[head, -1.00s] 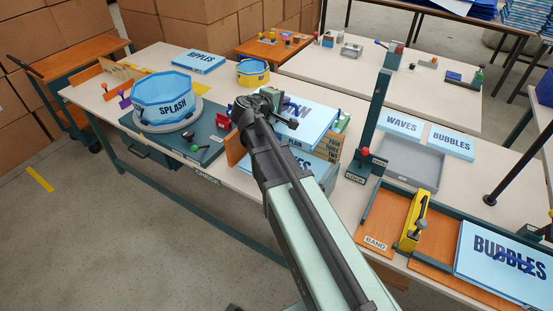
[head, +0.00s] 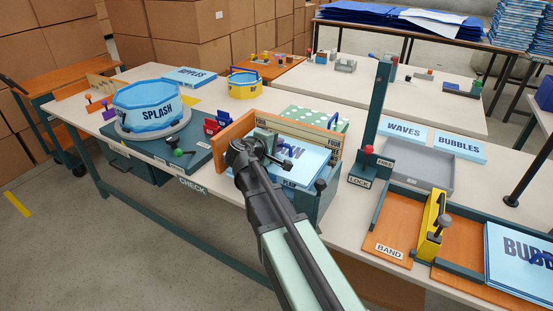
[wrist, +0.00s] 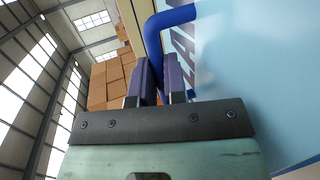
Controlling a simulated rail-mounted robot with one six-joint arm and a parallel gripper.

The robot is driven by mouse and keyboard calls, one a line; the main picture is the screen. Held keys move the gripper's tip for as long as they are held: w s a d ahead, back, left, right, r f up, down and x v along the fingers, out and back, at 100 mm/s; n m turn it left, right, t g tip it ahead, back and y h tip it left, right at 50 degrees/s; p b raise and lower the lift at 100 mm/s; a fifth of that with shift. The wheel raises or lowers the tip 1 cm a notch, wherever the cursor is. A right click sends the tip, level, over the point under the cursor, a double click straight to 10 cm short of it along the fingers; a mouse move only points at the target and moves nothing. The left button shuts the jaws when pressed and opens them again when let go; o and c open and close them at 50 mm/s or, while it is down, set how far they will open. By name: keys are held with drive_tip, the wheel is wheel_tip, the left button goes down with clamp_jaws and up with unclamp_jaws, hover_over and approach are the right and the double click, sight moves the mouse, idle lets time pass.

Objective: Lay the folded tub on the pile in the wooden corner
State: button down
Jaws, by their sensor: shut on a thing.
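The folded tub (head: 308,157) is a flat light-blue panel with dark lettering, partly hidden behind my gripper in the head view. My gripper (head: 280,153) is shut on it near its left side. In the wrist view the fingers (wrist: 162,82) are closed by a blue handle tube (wrist: 154,40), with the light-blue face (wrist: 250,75) close on the right. The wooden corner (head: 228,132) has orange walls left and behind the panel. The panel lies within it in the picture, over the pile; I cannot tell whether it touches.
A SPLASH tub (head: 148,108) stands on a turntable to the left. A green dotted panel (head: 312,119) is behind the corner. A dark post (head: 377,110) with a red-knobbed lock stands to the right, near a grey tray (head: 420,165) and the BAND fixture (head: 395,222).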

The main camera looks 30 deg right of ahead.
wheel_tip(320, 180, down, 3)
drive_tip(key=shift+f+b, duration=0.1)
drive_tip(key=shift+b, duration=0.8)
drive_tip(key=shift+r, duration=0.25)
drive_tip(key=shift+f, duration=0.2)
drive_tip(key=c, duration=1.2)
unclamp_jaws()
drive_tip(key=shift+o, duration=0.2)
